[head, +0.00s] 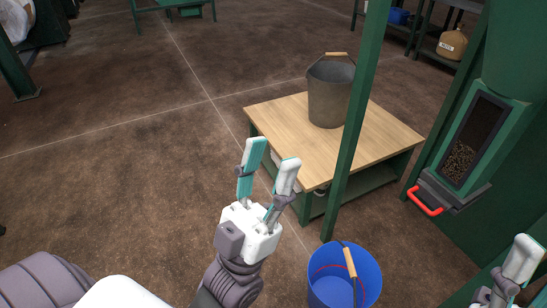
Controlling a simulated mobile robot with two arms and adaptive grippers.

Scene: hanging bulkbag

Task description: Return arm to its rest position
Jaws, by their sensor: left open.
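My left gripper (269,160) is open and empty, with its two teal-lined fingers apart and pointing up in the picture. It is in front of the wooden table, over the floor in this view, and its arm comes in from the bottom left. My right gripper (515,268) is partly in view at the lower right edge. One white finger of it shows clearly, and I cannot tell how far its jaws are apart. No object shows between the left fingers.
A wooden-topped table (275,118) with a grey metal bucket (328,95) stands ahead. A green post (354,125) rises before it. A blue bucket (340,285) is below. A green hopper with a red handle (425,202) is right. Open floor (110,170) lies left.

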